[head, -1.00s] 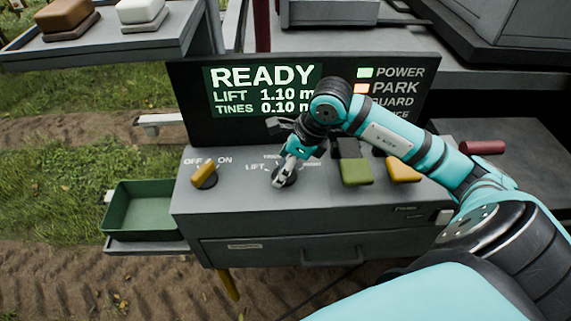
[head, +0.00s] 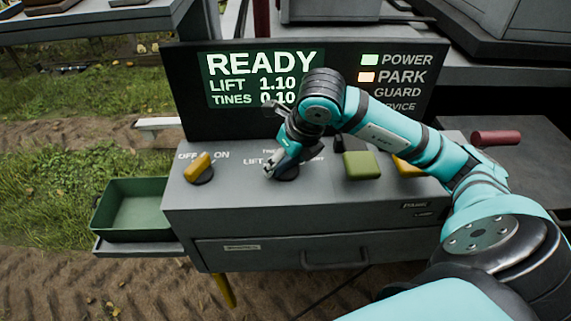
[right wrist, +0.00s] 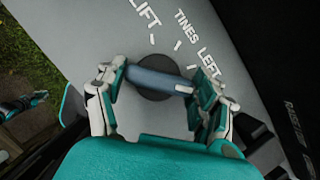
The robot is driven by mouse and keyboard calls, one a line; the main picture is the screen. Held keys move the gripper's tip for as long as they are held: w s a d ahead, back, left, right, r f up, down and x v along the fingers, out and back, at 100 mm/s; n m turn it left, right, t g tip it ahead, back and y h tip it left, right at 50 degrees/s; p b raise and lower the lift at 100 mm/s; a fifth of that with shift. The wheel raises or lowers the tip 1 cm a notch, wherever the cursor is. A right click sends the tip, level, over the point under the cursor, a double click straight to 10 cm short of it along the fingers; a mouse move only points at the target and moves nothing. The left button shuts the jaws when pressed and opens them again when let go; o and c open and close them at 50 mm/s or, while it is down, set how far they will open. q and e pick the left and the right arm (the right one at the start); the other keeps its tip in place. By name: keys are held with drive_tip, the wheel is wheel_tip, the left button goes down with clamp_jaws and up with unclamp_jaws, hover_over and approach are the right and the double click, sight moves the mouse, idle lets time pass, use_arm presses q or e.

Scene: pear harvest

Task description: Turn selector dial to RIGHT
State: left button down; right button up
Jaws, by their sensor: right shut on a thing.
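The selector dial (head: 288,173) is a dark round knob on the console's top, with labels around it. In the right wrist view its blue-grey bar handle (right wrist: 155,80) lies between the fingers of my right gripper (right wrist: 158,88). In the head view my right gripper (head: 279,163) reaches down onto the dial, shut on its handle and hiding much of it. LIFT, TINES and LEFT are readable beside the dial in the right wrist view; I cannot tell which label it points to.
A yellow OFF/ON knob (head: 200,167) stands left of the dial, and a green block-shaped control (head: 360,165) stands right. The dark display (head: 187,100) reads READY and rises behind. A green tray (head: 103,219) sits beside the console. My right arm crosses over the console's right side.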

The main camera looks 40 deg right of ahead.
drive_tip(key=shift+r+m+b, duration=0.1)
drive_tip(key=shift+m+b, duration=0.2)
drive_tip(key=shift+m, duration=0.3)
drive_tip(key=shift+w+m+h, duration=0.1)
drive_tip(key=shift+m+h, duration=0.2)
drive_tip(key=o, duration=1.2)
drive_tip(key=shift+c, duration=0.2)
drive_tip(key=v, duration=1.2)
